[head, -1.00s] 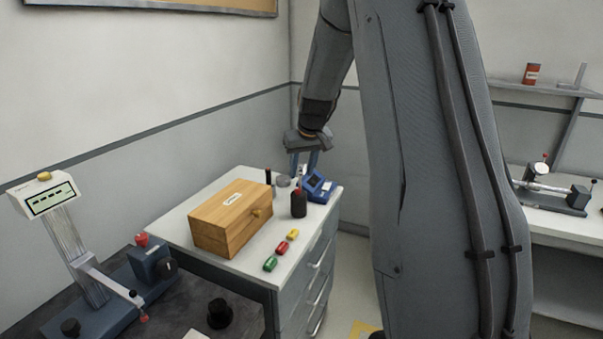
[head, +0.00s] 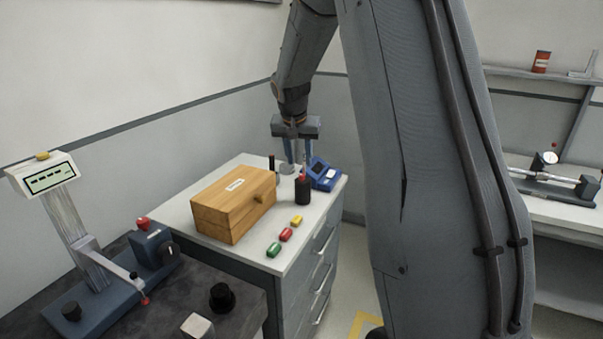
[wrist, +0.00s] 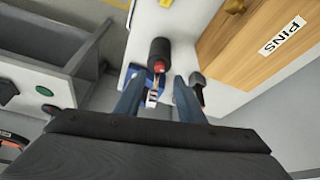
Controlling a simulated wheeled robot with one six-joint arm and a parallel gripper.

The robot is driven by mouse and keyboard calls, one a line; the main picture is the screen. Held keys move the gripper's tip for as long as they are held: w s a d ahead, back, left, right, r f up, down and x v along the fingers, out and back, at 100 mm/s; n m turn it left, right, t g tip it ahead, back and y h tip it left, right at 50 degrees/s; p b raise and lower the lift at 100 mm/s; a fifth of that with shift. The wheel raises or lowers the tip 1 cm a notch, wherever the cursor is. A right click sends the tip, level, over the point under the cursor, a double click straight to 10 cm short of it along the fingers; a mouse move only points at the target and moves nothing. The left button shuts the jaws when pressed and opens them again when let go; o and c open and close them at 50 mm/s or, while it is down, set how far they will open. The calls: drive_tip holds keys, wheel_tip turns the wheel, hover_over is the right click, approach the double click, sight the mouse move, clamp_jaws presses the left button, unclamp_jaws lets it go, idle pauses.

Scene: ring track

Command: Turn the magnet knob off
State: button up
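A blue bench instrument (head: 100,290) with a tilted display stands at the left in the head view. My gripper (head: 298,165) points down over the back of the white cabinet, well right of the block. Its fingers are apart. In the wrist view my gripper (wrist: 159,80) shows two spread blue fingers, with a dark red-topped bottle (wrist: 158,52) just beyond them.
On the cabinet top (head: 250,250) are a wooden box (head: 225,215), the bottle (head: 303,190), a small blue device (head: 322,174) and green, red and yellow pieces (head: 286,235). A black knobbed object (head: 221,297) is on the dark bench. A dial gauge stand (head: 560,185) is at right.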

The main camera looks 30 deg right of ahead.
sight(301, 176)
drive_tip(key=shift+p+x, duration=0.95)
drive_tip(key=shift+x, duration=2.55)
clamp_jaws()
